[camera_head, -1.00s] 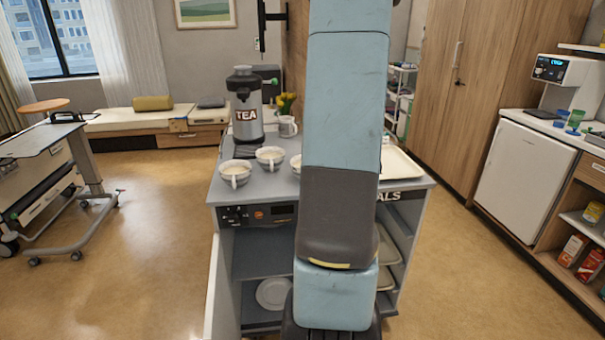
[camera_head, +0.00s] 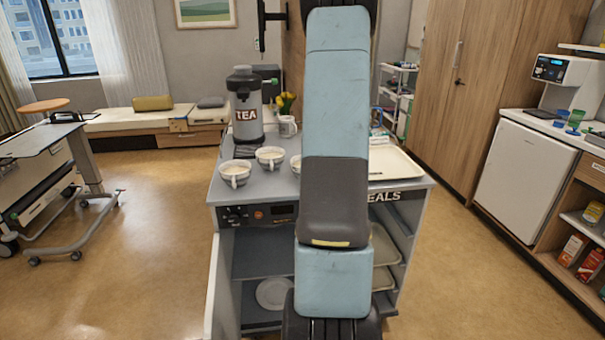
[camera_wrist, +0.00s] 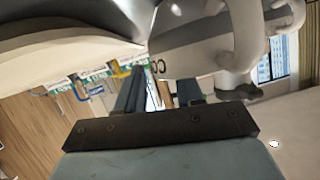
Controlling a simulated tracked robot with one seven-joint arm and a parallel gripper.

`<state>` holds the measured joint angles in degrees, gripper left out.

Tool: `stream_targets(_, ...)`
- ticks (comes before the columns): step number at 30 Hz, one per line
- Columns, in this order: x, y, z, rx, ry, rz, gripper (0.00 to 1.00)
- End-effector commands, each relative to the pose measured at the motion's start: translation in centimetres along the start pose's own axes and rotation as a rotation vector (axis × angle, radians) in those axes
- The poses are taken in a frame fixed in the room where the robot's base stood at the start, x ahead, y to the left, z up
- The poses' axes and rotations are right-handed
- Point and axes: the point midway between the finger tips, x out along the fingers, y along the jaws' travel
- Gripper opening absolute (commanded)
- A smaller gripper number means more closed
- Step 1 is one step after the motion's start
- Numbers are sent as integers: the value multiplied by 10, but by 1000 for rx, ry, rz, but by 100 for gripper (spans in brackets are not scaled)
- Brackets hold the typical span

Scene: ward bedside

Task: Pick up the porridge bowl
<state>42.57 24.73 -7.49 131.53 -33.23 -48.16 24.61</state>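Two pale handled bowls, a left one (camera_head: 235,173) and a middle one (camera_head: 270,157), stand on the trolley top. A third bowl (camera_head: 295,163) is mostly hidden behind my arm. I cannot tell which holds porridge. My gripper is hidden behind my arm in the head view. In the wrist view, which looks upside down, its two dark fingers (camera_wrist: 160,93) are apart with a gap between them. A large grey-white handled vessel (camera_wrist: 195,50) with dark lettering is close beyond the fingertips. I cannot tell whether they touch it.
A tea urn (camera_head: 246,105) and a mug (camera_head: 287,126) stand at the trolley's back. A cream tray (camera_head: 398,168) lies on its right side. The grey trolley top (camera_head: 222,192) has a clear strip in front of the left bowl. Open floor lies to the left.

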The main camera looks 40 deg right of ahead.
Motion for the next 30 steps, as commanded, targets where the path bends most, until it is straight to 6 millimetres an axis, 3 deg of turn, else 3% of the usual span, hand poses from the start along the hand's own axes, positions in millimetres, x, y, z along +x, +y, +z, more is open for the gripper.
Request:
stream_targets(10, 8, 0, 0, 0, 0, 0, 37)
stream_targets(22, 8, 0, 0, 0, -1, 0, 0)
stream_targets(30, 8, 0, 1, 0, -2, 0, 0)
